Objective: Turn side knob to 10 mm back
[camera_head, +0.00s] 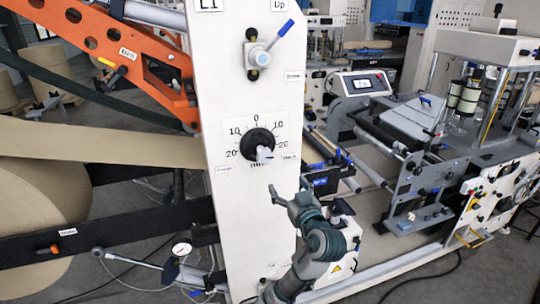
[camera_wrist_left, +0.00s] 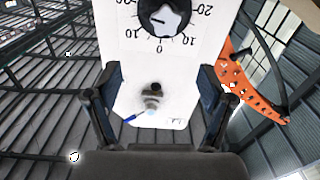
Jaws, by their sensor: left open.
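The side knob (camera_head: 257,144) is a round black dial with a pale pointer on a white machine panel (camera_head: 237,215). The printed scale runs 20, 10, 0, 10, 20, with 0 at the top. The pointer sits toward the lower right in the head view; its exact reading is unclear. The knob also shows upside down at the top of the left wrist view (camera_wrist_left: 166,15). My left gripper (camera_head: 287,190) is below and right of the knob, apart from it. Its two fingers are spread and empty, also in the wrist view (camera_wrist_left: 160,78). My right gripper is out of view.
A blue-handled lever (camera_head: 266,49) sits on the panel above the knob. An orange arm (camera_head: 115,55) and a large kraft roll (camera_head: 40,190) are to the left. Rollers and a second machine (camera_head: 420,180) stand to the right. The panel front around the knob is clear.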

